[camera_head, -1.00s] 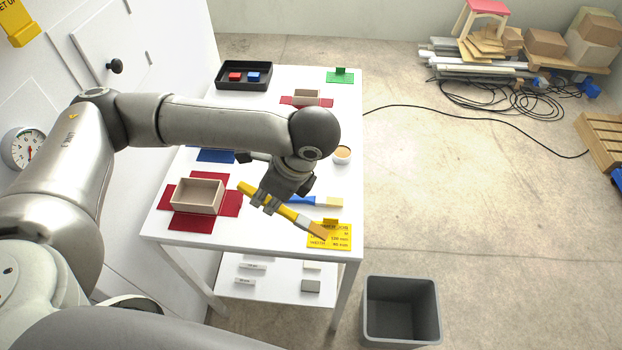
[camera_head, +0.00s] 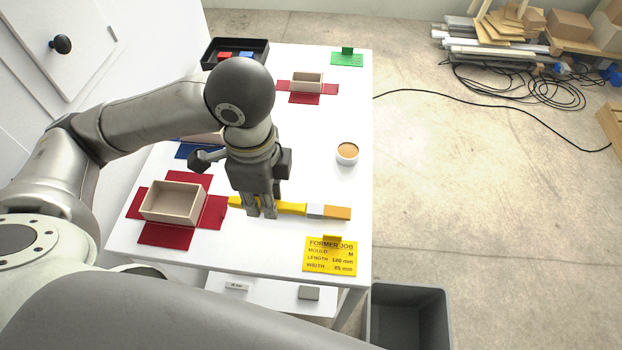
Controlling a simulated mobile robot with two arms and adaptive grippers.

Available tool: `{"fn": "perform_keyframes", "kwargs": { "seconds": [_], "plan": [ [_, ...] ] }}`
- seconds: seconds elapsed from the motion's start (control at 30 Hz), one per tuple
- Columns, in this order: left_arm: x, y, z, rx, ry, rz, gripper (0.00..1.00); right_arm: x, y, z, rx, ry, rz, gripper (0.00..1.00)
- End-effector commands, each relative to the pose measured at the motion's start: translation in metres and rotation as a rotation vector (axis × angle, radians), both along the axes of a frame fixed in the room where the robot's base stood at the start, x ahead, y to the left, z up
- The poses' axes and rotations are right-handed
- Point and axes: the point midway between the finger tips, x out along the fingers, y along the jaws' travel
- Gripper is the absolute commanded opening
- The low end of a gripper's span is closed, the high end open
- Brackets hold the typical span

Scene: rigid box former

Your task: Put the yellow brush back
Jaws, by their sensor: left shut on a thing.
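The yellow brush (camera_head: 292,208) has a yellow handle, a pale ferrule and an orange-tan bristle end pointing right. My left gripper (camera_head: 262,214) points down over the white table (camera_head: 310,125) and is shut on the brush handle. The fingers hide part of the handle. The brush lies roughly level across the view, over the table's front half; I cannot tell whether it touches the surface. The blue brush seen earlier does not show now. My right gripper is not in view.
An open beige box (camera_head: 172,203) on a red blank (camera_head: 165,235) stands left of the brush. A yellow job card (camera_head: 330,258) is in front, a small cup (camera_head: 347,153) behind. Farther back are a red blank with a box (camera_head: 307,80), a black tray (camera_head: 262,50) and a green card (camera_head: 347,58).

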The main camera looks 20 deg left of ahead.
Motion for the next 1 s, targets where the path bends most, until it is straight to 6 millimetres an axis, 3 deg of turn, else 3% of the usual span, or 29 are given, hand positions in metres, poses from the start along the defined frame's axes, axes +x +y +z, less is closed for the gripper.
{"fn": "perform_keyframes", "kwargs": {
  "seconds": [0.03,0.23,0.6,0.73,1.0],
  "plan": [
    [0.0,0.0,-0.012,-0.007,-0.001,0.001,0.0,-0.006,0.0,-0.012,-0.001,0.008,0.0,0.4],
    [0.0,0.0,-0.019,-0.021,-0.006,-0.001,0.0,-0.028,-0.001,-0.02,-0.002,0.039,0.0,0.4],
    [0.004,0.0,-0.019,-0.022,-0.005,0.0,0.0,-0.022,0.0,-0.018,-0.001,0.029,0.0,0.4],
    [0.022,0.004,-0.028,-0.02,-0.001,0.005,0.0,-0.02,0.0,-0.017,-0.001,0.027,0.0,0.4],
    [0.08,0.015,-0.052,-0.02,-0.001,0.005,0.0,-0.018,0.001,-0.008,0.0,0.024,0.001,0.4]
  ]
}}
